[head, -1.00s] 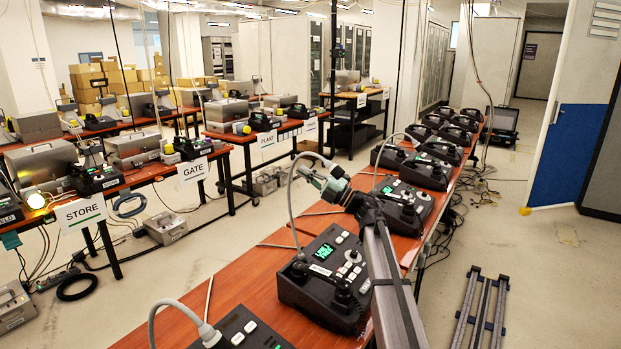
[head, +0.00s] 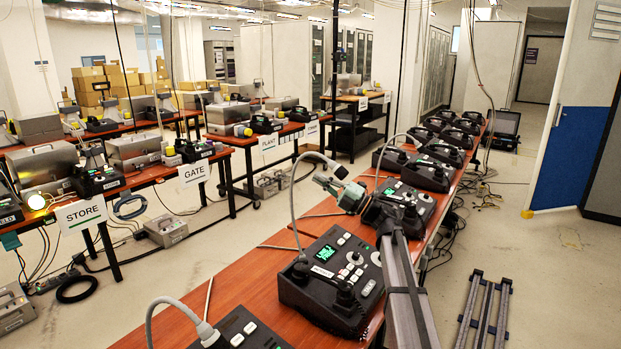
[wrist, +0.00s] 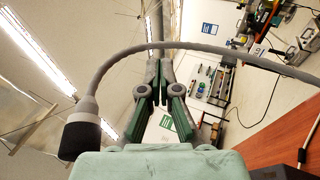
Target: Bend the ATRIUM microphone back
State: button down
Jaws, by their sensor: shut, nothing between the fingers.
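The nearest full phone console (head: 335,275) on the long wooden table has a lit green screen. Its small label is too blurred to read surely as ATRIUM. Its grey gooseneck microphone (head: 291,205) rises from the left corner and arches over to the right, its head (head: 341,172) beside my gripper (head: 322,181). In the wrist view the gooseneck (wrist: 225,52) curves across at the tips of my green fingers (wrist: 157,68), and the dark microphone head (wrist: 80,138) hangs at left. The fingers are shut with nothing between them. I cannot tell whether they touch the gooseneck.
Another console (head: 240,328) with a gooseneck stands at the near end. More consoles (head: 405,203) line the table behind my gripper. Tables with signs such as STORE (head: 82,213) and GATE (head: 193,174) stand at left. A folded stand (head: 483,310) lies on the floor at right.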

jog(key=b+v, duration=0.1)
jog(key=v, duration=0.7)
jog(key=shift+s+d+r, duration=0.15)
jog(key=shift+s+d, duration=0.05)
jog(key=shift+d, duration=0.15)
